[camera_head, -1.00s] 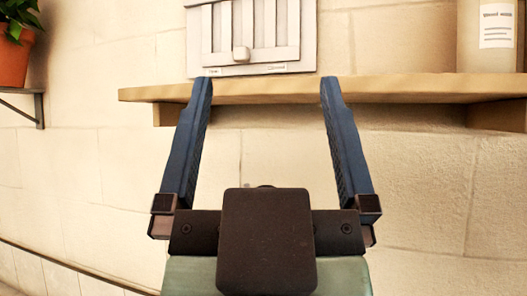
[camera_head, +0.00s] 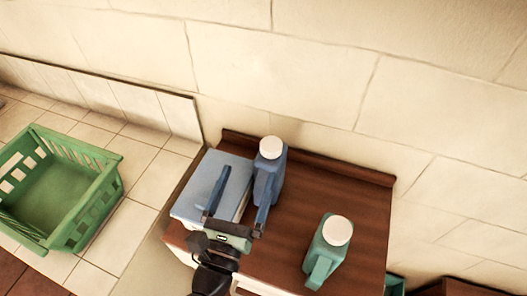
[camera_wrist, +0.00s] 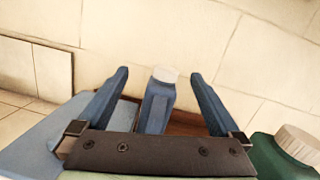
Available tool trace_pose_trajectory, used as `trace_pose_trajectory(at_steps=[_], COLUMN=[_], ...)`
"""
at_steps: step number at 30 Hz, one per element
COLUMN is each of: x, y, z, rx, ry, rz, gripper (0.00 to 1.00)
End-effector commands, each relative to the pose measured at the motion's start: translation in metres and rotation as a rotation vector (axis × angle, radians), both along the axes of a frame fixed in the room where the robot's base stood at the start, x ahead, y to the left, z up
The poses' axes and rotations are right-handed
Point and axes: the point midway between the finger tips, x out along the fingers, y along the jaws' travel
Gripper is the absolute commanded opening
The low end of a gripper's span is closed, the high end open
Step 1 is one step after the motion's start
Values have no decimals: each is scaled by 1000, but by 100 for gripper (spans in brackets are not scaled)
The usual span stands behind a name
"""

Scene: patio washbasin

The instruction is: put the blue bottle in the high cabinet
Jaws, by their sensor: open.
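The blue bottle (camera_head: 269,186) with a white cap stands upright on a dark wooden cabinet top (camera_head: 300,200), near its back edge. My gripper (camera_head: 246,180) is open in front of it, with nothing held. In the wrist view the bottle (camera_wrist: 156,105) shows between the two fingers (camera_wrist: 158,73), beyond the palm, with its lower part hidden. I cannot tell whether either finger touches it. The high cabinet is not seen in the present views.
A light blue box (camera_head: 221,172) lies close to the left of the bottle. A green bottle (camera_head: 327,250) with a white cap stands at the front right; it also shows in the wrist view (camera_wrist: 275,158). A green basket (camera_head: 98,204) sits on tiles at left. A wall rises behind.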

Motion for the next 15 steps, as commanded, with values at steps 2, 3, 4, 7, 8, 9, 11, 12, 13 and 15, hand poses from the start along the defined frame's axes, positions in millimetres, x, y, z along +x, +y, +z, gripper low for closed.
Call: trace_pose_trajectory(at_steps=[2,3,4,7,8,9,11,12,13,15], x=[-16,-21,-23,-20,-16,-9,2,10,15,26], y=[-5,-7,-9,-12,-13,-15,-20,-21,-23,-27], z=[-32,-42,-47,-53,-53,-52,-51,-51,-51,-50], rx=[124,162,182,211,213,212,211,210,210,209], ry=[61,76,84,92,91,91,89,88,88,88], rz=[-32,-44,-52,-62,-63,-63,-64,-62,-62,-63], gripper=[100,100,100,100,100,100,100,100,100,100])
